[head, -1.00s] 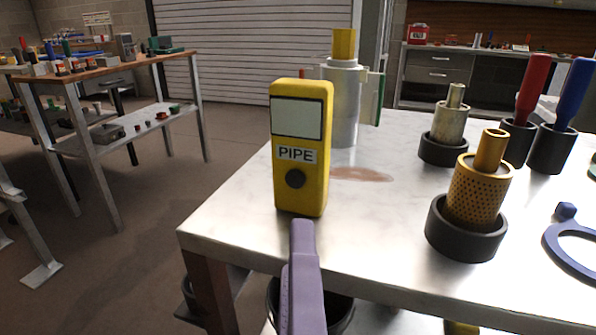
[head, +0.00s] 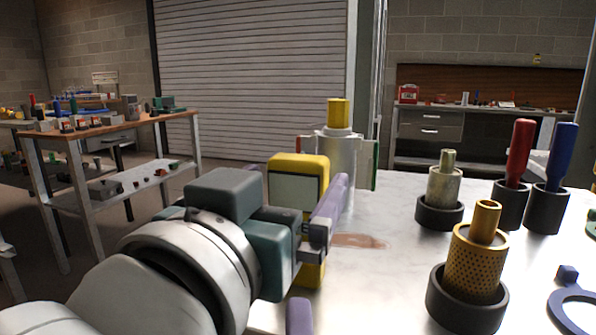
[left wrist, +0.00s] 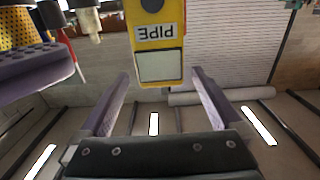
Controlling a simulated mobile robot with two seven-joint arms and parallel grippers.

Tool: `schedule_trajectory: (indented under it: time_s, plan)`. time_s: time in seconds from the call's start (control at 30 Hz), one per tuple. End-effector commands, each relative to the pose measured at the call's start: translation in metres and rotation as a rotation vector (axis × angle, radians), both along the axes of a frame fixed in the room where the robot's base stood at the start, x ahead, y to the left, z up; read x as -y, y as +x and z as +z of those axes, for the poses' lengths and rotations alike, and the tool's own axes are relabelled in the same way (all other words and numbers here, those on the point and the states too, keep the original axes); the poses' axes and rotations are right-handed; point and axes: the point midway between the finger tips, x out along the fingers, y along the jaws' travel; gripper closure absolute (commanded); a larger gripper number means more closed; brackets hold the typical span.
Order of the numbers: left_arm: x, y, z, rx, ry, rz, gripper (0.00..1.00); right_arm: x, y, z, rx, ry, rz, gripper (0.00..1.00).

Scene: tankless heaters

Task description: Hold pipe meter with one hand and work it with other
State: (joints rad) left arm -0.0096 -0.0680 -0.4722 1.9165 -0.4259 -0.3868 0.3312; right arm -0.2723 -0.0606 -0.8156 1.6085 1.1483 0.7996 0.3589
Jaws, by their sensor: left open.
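The yellow pipe meter (head: 298,165) stands upright on the metal-topped table in the head view, its lower front hidden by my left gripper (head: 326,200). In the left wrist view the meter (left wrist: 158,38) appears upside down, with its "PIPE" label and pale screen. My left gripper (left wrist: 160,75) is open, its purple fingers apart on either side of the meter's upper end; contact cannot be told. A purple fingertip of my right gripper (head: 299,316) shows low in front of the meter. A purple part (left wrist: 45,75) also shows at the left in the wrist view.
A silver canister with a yellow top (head: 336,150) stands behind the meter. To the right are a gold perforated cylinder (head: 475,262), a pale cylinder (head: 444,186), red (head: 520,152) and blue (head: 560,155) handles in black holders, and a blue ring (head: 575,308).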

Motion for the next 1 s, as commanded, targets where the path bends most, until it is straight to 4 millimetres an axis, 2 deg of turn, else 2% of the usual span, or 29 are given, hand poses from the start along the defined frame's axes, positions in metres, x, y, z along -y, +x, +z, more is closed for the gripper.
schedule_trajectory:
  time_s: [0.1,0.33,0.5,0.77,0.87,1.0]
  plan:
    - [0.008,0.023,0.001,0.0,0.001,0.001,0.0,0.0,0.0,0.0,0.0,0.0,0.0,0.5]
    - [0.017,0.054,0.0,-0.001,-0.001,0.001,0.0,0.0,0.0,0.0,0.0,0.0,0.0,0.5]
    - [0.02,0.063,0.0,-0.003,0.001,0.001,0.0,0.0,0.0,0.0,0.0,0.0,0.0,0.5]
    - [0.02,0.064,0.0,-0.003,0.001,0.001,0.0,0.0,0.0,0.0,0.0,0.0,0.0,0.5]
    - [0.02,0.064,-0.001,-0.003,0.001,0.001,0.08,0.0,0.0,0.0,0.0,0.0,0.0,0.5]
    - [0.02,0.064,-0.001,-0.003,0.001,0.001,0.24,0.0,0.0,0.0,0.0,0.0,0.0,0.5]
